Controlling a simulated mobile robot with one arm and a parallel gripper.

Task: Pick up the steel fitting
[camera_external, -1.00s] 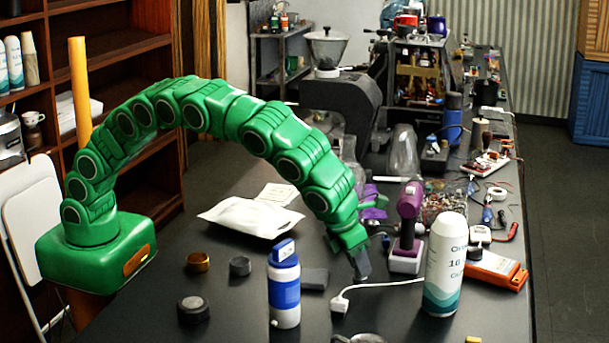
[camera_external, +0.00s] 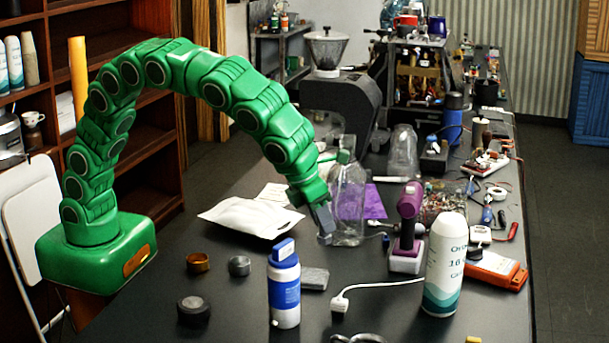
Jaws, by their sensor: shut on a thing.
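My gripper (camera_external: 322,222) is raised above the black worktop, just left of a clear plastic bottle. It is shut on a small grey piece (camera_external: 325,239) at its fingertips, which looks like the steel fitting. The piece is small and partly covered by the fingers, so its shape is hard to tell. It hangs clear of the worktop.
A blue-and-white bottle (camera_external: 284,287), a grey block (camera_external: 315,279) and a white cable plug (camera_external: 339,303) stand or lie in front. A brass ring (camera_external: 197,263), grey ring (camera_external: 239,266) and dark ring (camera_external: 193,311) lie left. A purple tool (camera_external: 409,222) and white canister (camera_external: 444,265) stand right.

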